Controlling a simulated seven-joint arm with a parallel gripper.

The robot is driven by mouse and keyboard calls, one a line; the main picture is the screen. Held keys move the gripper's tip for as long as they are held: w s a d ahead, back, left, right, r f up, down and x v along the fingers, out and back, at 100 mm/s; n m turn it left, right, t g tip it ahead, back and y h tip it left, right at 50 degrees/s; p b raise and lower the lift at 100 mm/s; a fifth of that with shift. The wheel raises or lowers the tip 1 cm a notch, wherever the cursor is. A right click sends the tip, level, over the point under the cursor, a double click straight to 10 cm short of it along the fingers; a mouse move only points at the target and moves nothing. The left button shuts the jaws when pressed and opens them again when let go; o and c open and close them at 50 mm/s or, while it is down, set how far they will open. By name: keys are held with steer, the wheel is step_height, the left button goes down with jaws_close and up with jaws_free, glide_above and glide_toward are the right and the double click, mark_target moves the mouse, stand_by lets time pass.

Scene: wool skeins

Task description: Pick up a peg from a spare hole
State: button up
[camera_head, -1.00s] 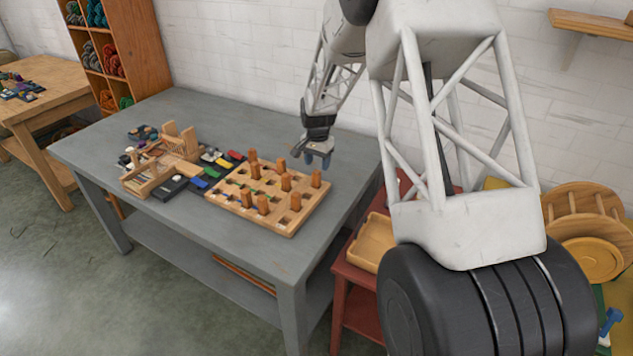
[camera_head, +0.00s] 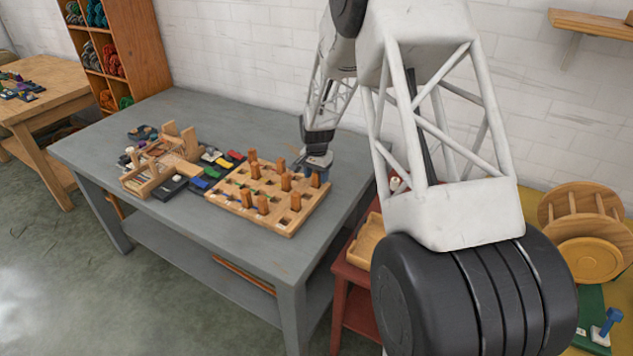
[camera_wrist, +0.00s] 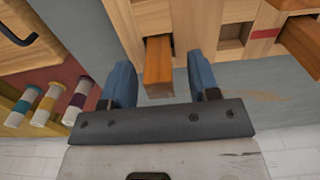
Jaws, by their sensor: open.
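A wooden pegboard (camera_head: 285,222) with square holes lies on the grey table, and several upright wooden pegs stand in it. My gripper (camera_head: 318,176) is at the board's far right corner, over a peg that it mostly hides in the head view. In the wrist view, my gripper (camera_wrist: 160,92) is open, its two blue fingers on either side of an orange-brown peg (camera_wrist: 158,68) standing in a hole at the board's edge. A small gap shows on each side, and the fingers do not visibly touch the peg. Empty square holes (camera_wrist: 230,33) show beside it.
A wooden loom-like frame (camera_head: 165,165) and small coloured pieces (camera_head: 218,160) stand left of the board. A red stand with a wooden tray (camera_head: 366,243) is right of the grey table (camera_head: 225,110). The table's far middle is clear.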

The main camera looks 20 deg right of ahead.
steer(key=shift+f, duration=0.8)
steer(key=c, duration=1)
steer(key=shift+r, duration=0.1)
steer(key=shift+r, duration=0.6)
steer(key=shift+s+r, duration=0.25)
steer(key=shift+r, duration=0.35)
steer(key=shift+s+r, duration=0.2)
steer(key=shift+r, duration=0.35)
steer(key=s, duration=0.5)
steer(key=s+a+r, duration=0.1)
steer(key=s, duration=0.9)
steer(key=shift+a+r, duration=0.15)
steer(key=shift+r, duration=0.1)
